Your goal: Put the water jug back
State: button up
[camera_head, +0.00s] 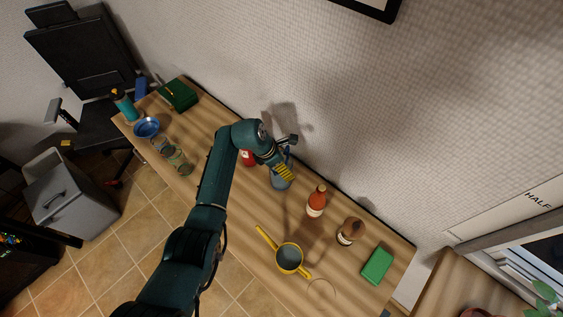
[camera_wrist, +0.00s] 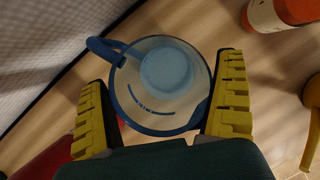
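The water jug (camera_wrist: 160,125) is a clear jug with a blue rim and blue handle. In the wrist view I look down into its mouth, and its handle points to the upper left. In the head view the jug (camera_head: 281,183) is on the wooden table below my gripper, partly covered by it. My gripper (camera_wrist: 165,70) has its yellow-padded fingers spread wide, one on each side of the jug. Small gaps seem to show beside the rim; firm contact is not visible. In the head view my gripper (camera_head: 286,172) is over the table's back half.
A red item (camera_head: 248,158) is close left of the gripper. A red-orange bottle (camera_head: 316,201), a brown bottle (camera_head: 350,232), a yellow-handled pot (camera_head: 289,257) and a green box (camera_head: 377,266) are to the right. Glasses (camera_head: 178,160) and a blue bowl (camera_head: 147,127) are left. The wall borders the back edge.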

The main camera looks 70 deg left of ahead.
jog(key=p+v, duration=0.1)
jog(key=v, duration=1.1)
jog(key=shift+r+p, duration=0.2)
jog(key=shift+p, duration=0.1)
jog(key=w+d+r+m+t+y, duration=0.2)
jog(key=w+d+r+m, duration=0.4)
jog(key=w, duration=0.2)
jog(key=w+d+r+m+t+y, duration=0.1)
jog(key=w+d+r+m+t, duration=0.1)
jog(key=w+d+r+m, duration=0.5)
jog(key=w+d+r+m+t, duration=0.55)
jog(key=d+r+m, duration=0.3)
jog(key=d, duration=0.35)
jog(key=s+d+r+m+t+h, duration=0.2)
jog(key=s+d+r+m+t, duration=0.2)
jog(key=d+r+m, duration=0.3)
jog(key=s+d+r+m+t+h, duration=0.1)
jog(key=s+d+r+m+t, duration=0.3)
jog(key=d+r, duration=0.9)
jog(key=s+d+m, duration=0.2)
jog(key=d+m, duration=0.2)
jog(key=shift+r+h, duration=0.25)
jog(key=shift+h, duration=0.15)
